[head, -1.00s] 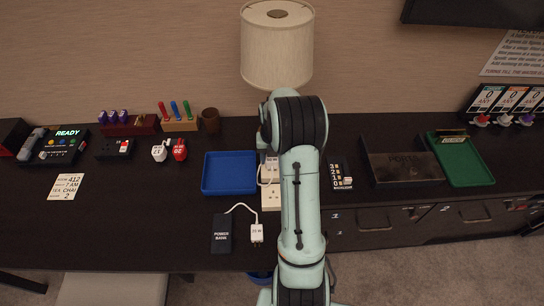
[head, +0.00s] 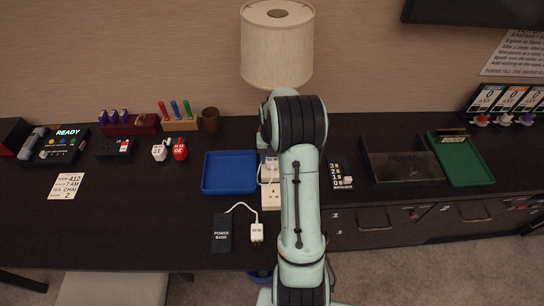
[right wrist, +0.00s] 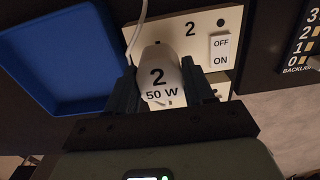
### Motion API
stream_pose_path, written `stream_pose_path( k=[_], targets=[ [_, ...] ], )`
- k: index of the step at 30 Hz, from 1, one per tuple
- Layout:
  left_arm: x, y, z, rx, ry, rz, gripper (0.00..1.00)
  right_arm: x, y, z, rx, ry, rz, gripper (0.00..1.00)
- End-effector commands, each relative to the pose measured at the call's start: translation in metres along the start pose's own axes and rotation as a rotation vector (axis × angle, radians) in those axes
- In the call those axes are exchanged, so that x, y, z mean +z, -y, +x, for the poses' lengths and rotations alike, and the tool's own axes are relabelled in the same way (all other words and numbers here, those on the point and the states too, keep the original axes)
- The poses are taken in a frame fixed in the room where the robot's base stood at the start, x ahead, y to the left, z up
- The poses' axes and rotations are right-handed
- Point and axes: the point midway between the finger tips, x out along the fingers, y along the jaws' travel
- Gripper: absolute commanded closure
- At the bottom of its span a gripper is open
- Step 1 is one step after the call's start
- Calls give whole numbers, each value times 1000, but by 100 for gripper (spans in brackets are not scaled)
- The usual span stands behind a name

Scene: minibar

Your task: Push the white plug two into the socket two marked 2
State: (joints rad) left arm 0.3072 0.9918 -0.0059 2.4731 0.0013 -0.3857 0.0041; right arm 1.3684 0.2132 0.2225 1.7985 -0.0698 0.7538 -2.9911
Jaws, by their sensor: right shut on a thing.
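In the right wrist view, my right gripper (right wrist: 159,88) is shut on white plug two (right wrist: 160,76), which is marked "2" and "50 W". The plug is in front of a white socket panel (right wrist: 170,30) with a printed "2" and an OFF/ON switch (right wrist: 221,50). The plug covers much of the socket face, so I cannot tell whether its pins are in the holes. In the head view, the white socket strip (head: 270,196) stands beside my right arm, which hides the gripper's fingers. My left gripper is not in view.
A blue tray (head: 230,172) lies left of the strip. A black power bank (head: 221,233) with a corded white plug (head: 257,233) lies in front. The backlight panel (head: 341,176) is to the right. A white cable (right wrist: 138,30) runs beside the held plug.

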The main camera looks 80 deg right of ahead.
Motion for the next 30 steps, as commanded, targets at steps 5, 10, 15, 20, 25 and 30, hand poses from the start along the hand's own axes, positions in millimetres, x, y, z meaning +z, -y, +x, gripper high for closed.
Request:
stream_pose_path(
  k=[5, 10, 15, 20, 25, 30],
  targets=[
    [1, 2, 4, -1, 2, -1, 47, 0, 0, 6, -1, 0, 0, 85],
    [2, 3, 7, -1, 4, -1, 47, 0, 0, 10, -1, 0, 0, 85],
    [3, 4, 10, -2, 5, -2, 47, 0, 0, 14, -1, 0, 1, 85],
    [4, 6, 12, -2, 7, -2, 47, 0, 0, 18, -1, 0, 1, 85],
    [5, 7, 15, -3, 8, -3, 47, 0, 0, 22, -1, 0, 0, 85],
    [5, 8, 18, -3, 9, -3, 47, 0, 0, 26, 0, 0, 0, 85]
  ],
)
